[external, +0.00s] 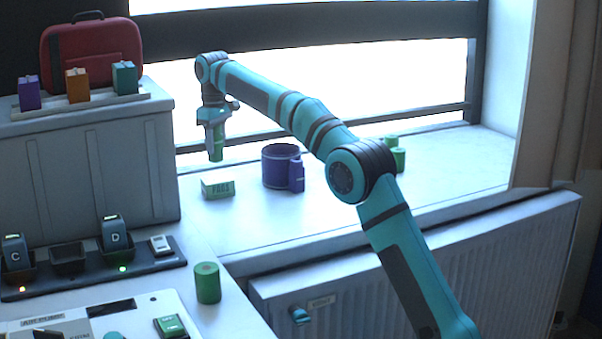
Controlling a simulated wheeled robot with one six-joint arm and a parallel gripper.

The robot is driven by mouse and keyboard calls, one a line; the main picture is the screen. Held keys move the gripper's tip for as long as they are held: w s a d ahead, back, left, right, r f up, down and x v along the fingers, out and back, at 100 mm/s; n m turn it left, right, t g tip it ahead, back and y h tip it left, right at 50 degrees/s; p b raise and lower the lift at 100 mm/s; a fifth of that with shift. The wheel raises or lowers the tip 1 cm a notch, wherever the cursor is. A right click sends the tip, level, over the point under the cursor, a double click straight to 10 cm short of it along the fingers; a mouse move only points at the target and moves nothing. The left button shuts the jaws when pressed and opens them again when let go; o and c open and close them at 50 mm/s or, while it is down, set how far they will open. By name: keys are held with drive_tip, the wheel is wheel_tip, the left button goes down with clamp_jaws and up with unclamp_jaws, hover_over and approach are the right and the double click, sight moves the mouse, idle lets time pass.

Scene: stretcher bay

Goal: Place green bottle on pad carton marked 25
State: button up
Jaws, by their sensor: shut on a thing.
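My gripper (214,122) points down above the window sill and is shut on a green bottle (216,149). The bottle hangs roughly upright, with its lower end in clear view. A small pale green carton (218,190) lies on the sill below the bottle in the picture. Its lettering seems to read "PADS"; I cannot make out a number on it. A gap shows between the bottle's lower end and the carton. From this one view I cannot tell whether the bottle is straight over it.
A purple mug-like container (280,168) stands right of the carton. Green cylinders stand farther right (398,160) and on the near counter (207,284). A grey cabinet (90,170) rises at left. The window sill (440,175) is largely bare at right.

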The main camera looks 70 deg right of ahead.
sight(214, 159)
drive_tip(key=shift+f, duration=2.65)
drive_tip(key=shift+f, duration=0.15)
drive_tip(key=o, duration=1.1)
wheel_tip(214, 159, up, 12)
drive_tip(key=shift+f, duration=0.25)
drive_tip(key=shift+r, duration=0.4)
